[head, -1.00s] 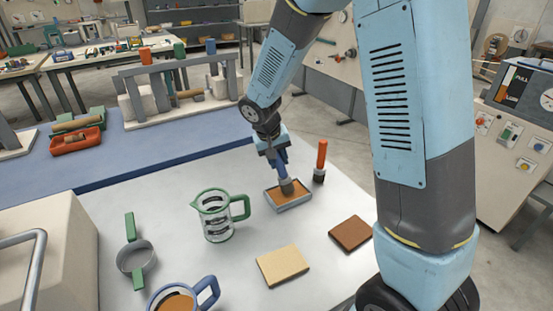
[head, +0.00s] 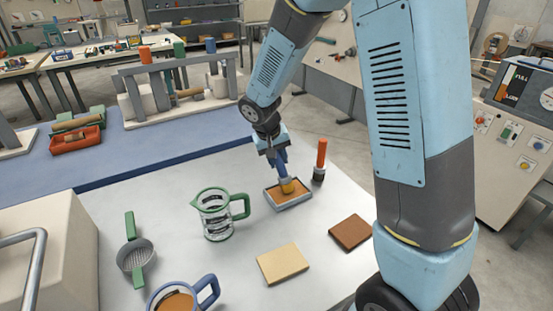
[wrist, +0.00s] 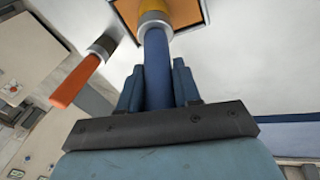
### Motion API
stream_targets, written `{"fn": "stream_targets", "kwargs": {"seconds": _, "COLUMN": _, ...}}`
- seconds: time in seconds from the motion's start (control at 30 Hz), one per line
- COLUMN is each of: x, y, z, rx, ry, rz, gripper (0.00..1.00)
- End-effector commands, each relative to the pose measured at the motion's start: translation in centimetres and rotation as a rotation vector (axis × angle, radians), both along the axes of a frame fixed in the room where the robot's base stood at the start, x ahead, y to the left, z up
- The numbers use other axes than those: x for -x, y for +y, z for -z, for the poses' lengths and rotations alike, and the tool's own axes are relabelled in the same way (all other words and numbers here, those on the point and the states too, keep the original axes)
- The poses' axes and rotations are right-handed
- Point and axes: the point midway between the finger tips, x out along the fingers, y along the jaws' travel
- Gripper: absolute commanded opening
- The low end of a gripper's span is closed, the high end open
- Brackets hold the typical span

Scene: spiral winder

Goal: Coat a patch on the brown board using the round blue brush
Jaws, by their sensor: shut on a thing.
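My gripper (head: 279,158) is shut on the handle of the round blue brush (head: 283,168). The brush points down, its tip in the shallow tray (head: 292,206) of orange-brown coating. Its bristle end looks yellow-orange. In the wrist view, the blue handle (wrist: 157,70) runs between my fingers (wrist: 156,82) to a metal collar and yellow bristles over the tray (wrist: 205,24). The brown board (head: 350,232) lies flat on the white table, in front and to the right of the tray. Its top looks evenly brown.
An orange-handled brush (head: 320,158) stands right of the tray. A pale tan board (head: 282,264) lies left of the brown board. A green-handled jug (head: 215,214), a green strainer (head: 136,253) and a blue-handled cup (head: 180,297) stand to the left. Table is clear between tray and boards.

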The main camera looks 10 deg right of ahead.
Motion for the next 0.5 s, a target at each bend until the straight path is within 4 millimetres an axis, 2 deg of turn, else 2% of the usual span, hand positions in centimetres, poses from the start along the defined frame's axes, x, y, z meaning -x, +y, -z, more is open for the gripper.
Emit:
{"fn": "stream_targets", "kwargs": {"seconds": 0.23, "x": 0.1, "y": 0.0, "z": 0.0, "rx": 0.0, "ry": 0.003, "rz": 0.001, "gripper": 0.02}}
{"fn": "stream_targets", "kwargs": {"seconds": 0.5, "x": 0.0, "y": 0.0, "z": -1.7, "rx": 0.0, "ry": 0.0, "rz": 0.002, "gripper": 0.02}}
